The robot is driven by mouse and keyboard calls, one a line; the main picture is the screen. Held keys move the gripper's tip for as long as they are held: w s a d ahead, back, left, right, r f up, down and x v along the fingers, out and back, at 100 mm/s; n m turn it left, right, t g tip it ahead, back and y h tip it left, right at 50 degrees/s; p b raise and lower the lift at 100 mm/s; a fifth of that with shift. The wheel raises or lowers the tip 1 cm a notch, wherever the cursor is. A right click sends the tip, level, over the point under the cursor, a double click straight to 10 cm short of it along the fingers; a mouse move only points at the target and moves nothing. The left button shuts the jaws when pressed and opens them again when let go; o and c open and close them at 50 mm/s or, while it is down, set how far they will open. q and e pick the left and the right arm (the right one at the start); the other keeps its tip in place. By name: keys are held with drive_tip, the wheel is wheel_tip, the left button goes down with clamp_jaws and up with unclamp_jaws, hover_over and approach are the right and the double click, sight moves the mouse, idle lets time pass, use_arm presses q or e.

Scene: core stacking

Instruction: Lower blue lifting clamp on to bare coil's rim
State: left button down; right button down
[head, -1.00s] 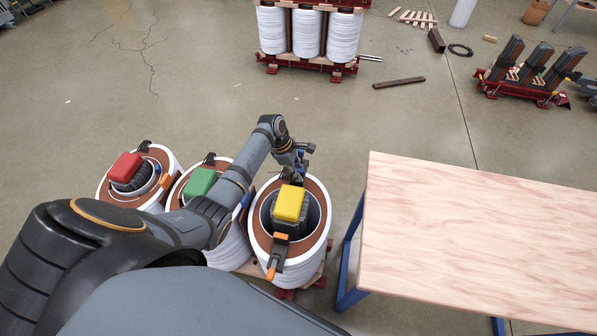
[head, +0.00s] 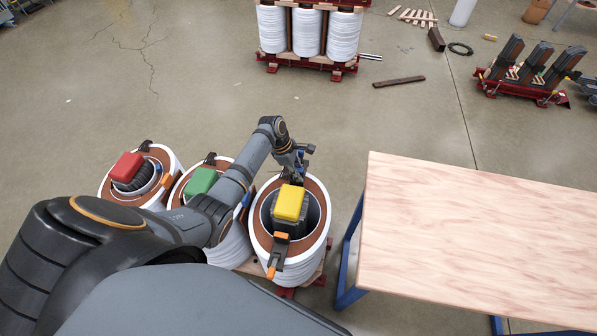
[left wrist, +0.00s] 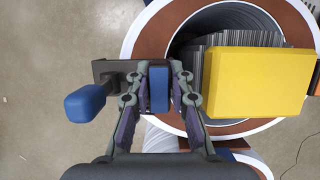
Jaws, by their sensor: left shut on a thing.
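The coil under my left gripper is a white winding with a brown top rim (head: 318,225) and a yellow block (head: 291,203) in its core. The rim (left wrist: 150,42) and yellow block (left wrist: 258,82) also show in the left wrist view. My left gripper (head: 297,173) is over the far side of this rim. It is shut on the blue lifting clamp (left wrist: 158,90), whose dark plate and blue handle (left wrist: 86,103) stick out to the left. The clamp overlaps the rim's outer edge in the picture; I cannot tell whether they touch. My right gripper is out of view.
An orange-handled clamp (head: 279,256) sits on the near side of the same rim. Coils with green (head: 200,182) and red (head: 127,165) blocks stand to the left. A wooden table (head: 470,240) is at the right.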

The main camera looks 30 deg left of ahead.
use_arm(q)
drive_tip(key=shift+f, duration=0.25)
drive_tip(key=shift+f, duration=0.35)
drive_tip(key=shift+f+b, duration=0.35)
drive_tip(key=shift+b, duration=0.05)
drive_tip(key=shift+f, duration=0.35)
drive_tip(key=shift+f+b, duration=0.35)
drive_tip(key=shift+f, duration=0.4)
drive_tip(key=c, duration=1.1)
unclamp_jaws()
drive_tip(key=shift+r, duration=0.1)
